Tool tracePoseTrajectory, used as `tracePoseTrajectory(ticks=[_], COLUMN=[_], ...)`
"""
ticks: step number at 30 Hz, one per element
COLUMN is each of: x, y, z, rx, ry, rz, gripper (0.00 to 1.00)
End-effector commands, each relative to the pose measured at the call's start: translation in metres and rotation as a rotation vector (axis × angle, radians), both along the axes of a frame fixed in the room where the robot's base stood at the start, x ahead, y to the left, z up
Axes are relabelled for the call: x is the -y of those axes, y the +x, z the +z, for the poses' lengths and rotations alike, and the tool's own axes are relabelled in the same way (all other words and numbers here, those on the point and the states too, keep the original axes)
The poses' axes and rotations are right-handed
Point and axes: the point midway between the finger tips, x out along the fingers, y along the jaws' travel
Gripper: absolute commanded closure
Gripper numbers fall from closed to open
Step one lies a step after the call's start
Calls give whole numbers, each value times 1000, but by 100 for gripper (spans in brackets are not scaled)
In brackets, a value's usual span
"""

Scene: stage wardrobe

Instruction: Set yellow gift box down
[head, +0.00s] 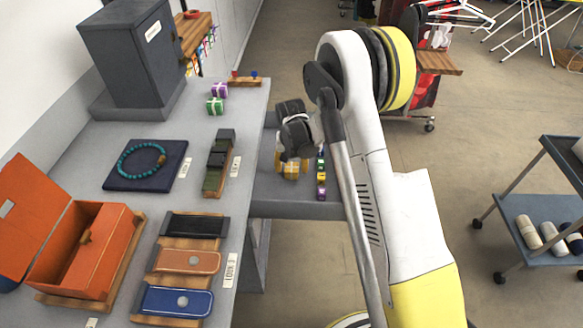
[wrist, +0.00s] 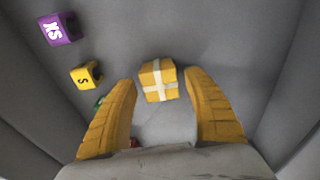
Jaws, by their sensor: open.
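The yellow gift box (wrist: 158,80) with a pale ribbon cross rests on a grey surface in the wrist view. It lies between the tips of my gripper (wrist: 161,84), whose two yellow fingers are spread, with a visible gap on each side of the box. In the head view my gripper (head: 291,168) points down over the lower grey shelf (head: 265,207) beside the table. There the box is hard to tell from the yellow fingers.
Purple (head: 219,90) and green (head: 215,106) gift boxes sit on the table. Grey walls flank the shelf.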

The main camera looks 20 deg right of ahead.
Motion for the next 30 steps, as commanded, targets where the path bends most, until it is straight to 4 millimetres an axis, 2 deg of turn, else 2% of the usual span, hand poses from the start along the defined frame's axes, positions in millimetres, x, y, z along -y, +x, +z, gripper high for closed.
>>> tracePoseTrajectory(ticks=[5, 15, 25, 29, 30], x=[0, -3, -4, -3, -2], y=[-1, -10, -18, -37, -47], z=[17, 92, 136, 181, 199], rx=[0, 0, 13, 58, 78], ry=[0, 0, 0, 1, 0], rz=[0, 0, 9, 38, 51], gripper=[40, 40, 40, 40, 40])
